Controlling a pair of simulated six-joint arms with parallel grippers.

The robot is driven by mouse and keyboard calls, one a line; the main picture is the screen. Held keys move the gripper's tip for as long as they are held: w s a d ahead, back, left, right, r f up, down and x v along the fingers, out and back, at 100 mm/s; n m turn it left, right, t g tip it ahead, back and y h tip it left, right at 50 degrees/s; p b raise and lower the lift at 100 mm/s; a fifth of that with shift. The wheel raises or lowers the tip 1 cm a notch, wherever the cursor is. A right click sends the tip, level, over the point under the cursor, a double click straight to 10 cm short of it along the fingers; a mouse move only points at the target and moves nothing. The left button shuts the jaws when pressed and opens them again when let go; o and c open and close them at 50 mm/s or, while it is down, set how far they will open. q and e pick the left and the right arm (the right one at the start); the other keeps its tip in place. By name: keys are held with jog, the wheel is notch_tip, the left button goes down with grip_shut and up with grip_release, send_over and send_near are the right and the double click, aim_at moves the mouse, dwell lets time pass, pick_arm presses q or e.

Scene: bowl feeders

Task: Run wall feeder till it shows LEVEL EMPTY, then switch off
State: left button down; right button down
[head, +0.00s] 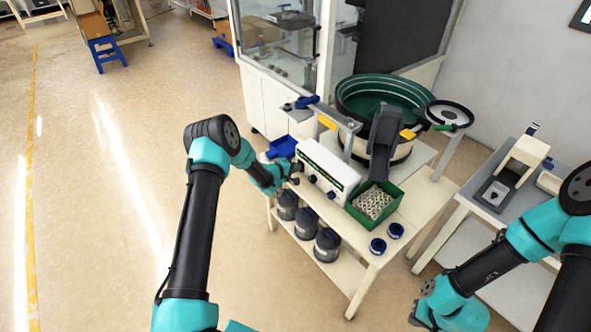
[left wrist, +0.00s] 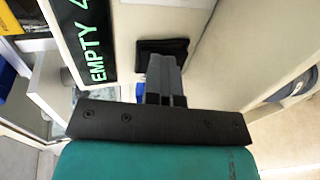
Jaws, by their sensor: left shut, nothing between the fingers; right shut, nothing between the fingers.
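The bowl feeder with a green bowl (head: 362,92) stands on a cream cart near the wall; no parts can be made out in the bowl. Its white control box (head: 322,160) has dark knobs on the front. In the left wrist view the box's dark display (left wrist: 85,35) shows green letters reading EMPTY, turned sideways and cut off by the frame edge. My left gripper (head: 293,174) is shut and empty at the box front. Its fingers (left wrist: 166,75) are before a black square control (left wrist: 165,48); contact cannot be told. My right gripper (head: 416,317) is shut, low at right.
A green bin (head: 359,219) of small metal parts sits right of the box, near two blue-rimmed round pieces (head: 378,246). Several grey canisters (head: 327,243) stand on the lower shelf. A blue tray (head: 283,147) lies left. A grey side table (head: 483,224) stands right. The left floor is open.

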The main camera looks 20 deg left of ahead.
pick_arm(q)
jog(key=shift+s+r, duration=0.1)
jog(key=v, duration=1.4)
jog(key=shift+r, duration=0.2)
